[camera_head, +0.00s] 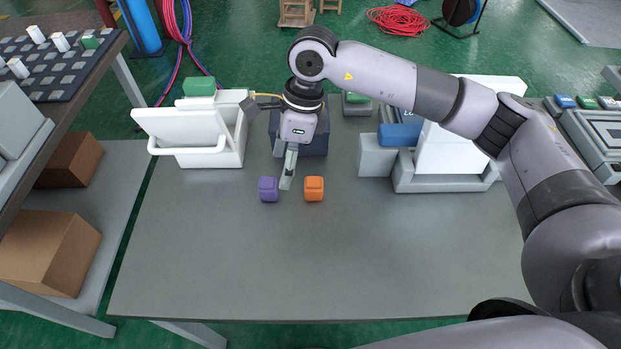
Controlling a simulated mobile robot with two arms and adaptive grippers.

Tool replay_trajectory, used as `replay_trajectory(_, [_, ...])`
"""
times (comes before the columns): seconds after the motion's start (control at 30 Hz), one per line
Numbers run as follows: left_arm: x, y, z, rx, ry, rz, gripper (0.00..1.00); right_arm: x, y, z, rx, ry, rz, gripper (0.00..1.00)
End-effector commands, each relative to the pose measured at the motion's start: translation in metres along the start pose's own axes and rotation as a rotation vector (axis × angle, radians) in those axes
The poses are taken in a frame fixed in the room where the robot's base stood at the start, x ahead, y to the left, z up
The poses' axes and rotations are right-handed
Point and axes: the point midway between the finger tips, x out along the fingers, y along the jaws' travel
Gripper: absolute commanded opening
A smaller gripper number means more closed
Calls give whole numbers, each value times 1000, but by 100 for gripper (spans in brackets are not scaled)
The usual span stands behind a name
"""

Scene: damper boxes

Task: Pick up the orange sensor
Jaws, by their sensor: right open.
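The orange sensor (314,188) is a small rounded cube standing on the grey table (330,265). A similar purple cube (268,189) stands a short way to its left. My right gripper (287,180) points down between the two cubes, its fingertips nearer the purple one in the picture. It is open and seems to hold nothing; its fingers overlap in this view, so the gap between them is hard to see. I cannot tell whether it touches either cube. My left gripper is not in view.
A white box with a tilted lid (188,132) stands at the back left. A dark container (316,145) is partly hidden behind my right gripper. A white and grey fixture (455,155) stands at the back right. The front of the table is clear.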

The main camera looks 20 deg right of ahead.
Motion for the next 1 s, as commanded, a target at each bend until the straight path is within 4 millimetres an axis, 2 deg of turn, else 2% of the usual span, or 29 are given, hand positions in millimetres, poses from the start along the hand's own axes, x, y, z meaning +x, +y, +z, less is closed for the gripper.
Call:
replay_trajectory(0.03, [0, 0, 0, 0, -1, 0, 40, -10, -15, -18, 10, 78, -46, 62])
replay_trajectory(0.1, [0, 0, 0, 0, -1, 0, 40, -21, -27, -37, 23, 163, -86, 62])
replay_trajectory(0.2, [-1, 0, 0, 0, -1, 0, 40, -28, -36, -52, 35, 227, -114, 62])
replay_trajectory(0.27, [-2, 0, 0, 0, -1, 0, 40, -26, -38, -57, 39, 242, -118, 62])
replay_trajectory(0.37, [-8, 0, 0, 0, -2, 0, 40, -12, -39, -61, 38, 246, -115, 62])
replay_trajectory(0.73, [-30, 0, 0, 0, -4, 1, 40, 63, -47, -78, 39, 240, -114, 62])
replay_trajectory(0.9, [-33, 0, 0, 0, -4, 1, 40, 83, -50, -82, 36, 238, -116, 62])
replay_trajectory(1.0, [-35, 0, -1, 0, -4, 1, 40, 88, -51, -83, 37, 238, -117, 62])
